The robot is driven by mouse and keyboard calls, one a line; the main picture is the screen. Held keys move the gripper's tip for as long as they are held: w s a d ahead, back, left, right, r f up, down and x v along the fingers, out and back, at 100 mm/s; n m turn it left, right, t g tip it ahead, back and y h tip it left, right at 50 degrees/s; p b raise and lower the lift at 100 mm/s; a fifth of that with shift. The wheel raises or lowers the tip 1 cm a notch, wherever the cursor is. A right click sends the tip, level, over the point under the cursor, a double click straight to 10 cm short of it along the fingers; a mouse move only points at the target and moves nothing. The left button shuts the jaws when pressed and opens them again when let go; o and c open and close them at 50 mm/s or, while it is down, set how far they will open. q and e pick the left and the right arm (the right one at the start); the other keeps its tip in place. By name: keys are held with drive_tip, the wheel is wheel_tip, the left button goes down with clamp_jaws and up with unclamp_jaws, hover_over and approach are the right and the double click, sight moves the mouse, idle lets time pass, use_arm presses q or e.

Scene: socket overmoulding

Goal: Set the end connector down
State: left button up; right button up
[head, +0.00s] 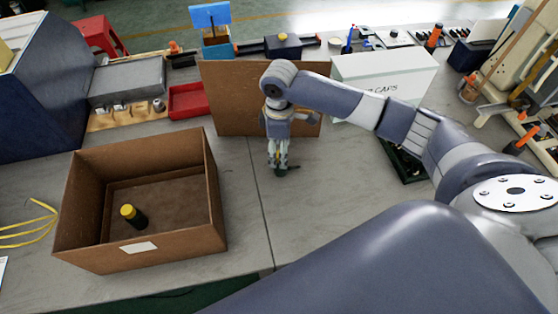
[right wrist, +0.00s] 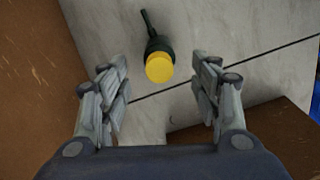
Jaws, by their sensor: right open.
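An end connector (right wrist: 160,62), dark with a yellow end and a thin dark stub, rests on the grey table below my right gripper (right wrist: 161,72). In the right wrist view it lies between and beyond the two fingers, with a visible gap on each side. In the head view only a dark part of the connector (head: 291,168) shows beside the fingertips of my right gripper (head: 278,166); the rest is hidden. My right gripper is open and empty, pointing down. My left gripper is out of view.
An open cardboard box (head: 215,195) at the left holds another dark, yellow-capped piece (head: 133,215). A brown board (head: 228,90) stands behind my right gripper, beside a white box (head: 385,75). A red tray (head: 190,102) is at the back left. The table front is clear.

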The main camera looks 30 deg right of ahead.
drive_tip(key=shift+s+f, duration=0.15)
drive_tip(key=shift+f, duration=1)
drive_tip(key=f, duration=0.1)
drive_tip(key=f+p, duration=0.1)
drive_tip(key=f, duration=0.2)
drive_tip(key=shift+d+f, duration=0.25)
drive_tip(key=shift+f, duration=0.25)
drive_tip(key=shift+c, duration=1.1)
drive_tip(key=c, duration=1)
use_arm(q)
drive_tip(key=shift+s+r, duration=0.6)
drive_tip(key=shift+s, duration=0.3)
use_arm(e)
drive_tip(key=shift+c, duration=0.3)
